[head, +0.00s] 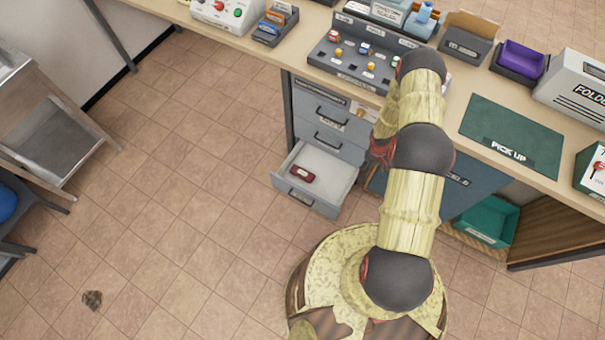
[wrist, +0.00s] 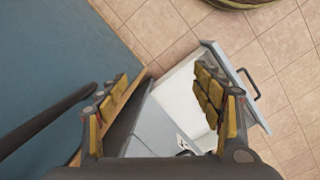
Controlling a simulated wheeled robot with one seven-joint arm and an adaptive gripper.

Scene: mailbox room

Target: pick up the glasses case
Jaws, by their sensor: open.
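A small dark red case with a pale label, which looks like the glasses case (head: 302,174), lies in the open bottom drawer (head: 325,163) of the grey cabinet under the counter. In the head view my gripper (head: 381,152) is to the right of the drawer, partly hidden by my arm. In the wrist view my gripper (wrist: 162,95) is open, with nothing between its fingers. The open drawer (wrist: 184,92) shows there partly behind the right finger. I cannot see the case in the wrist view.
A blue panel (wrist: 50,80) is close on the left in the wrist view. The tiled floor (head: 190,150) left of the drawer is clear.

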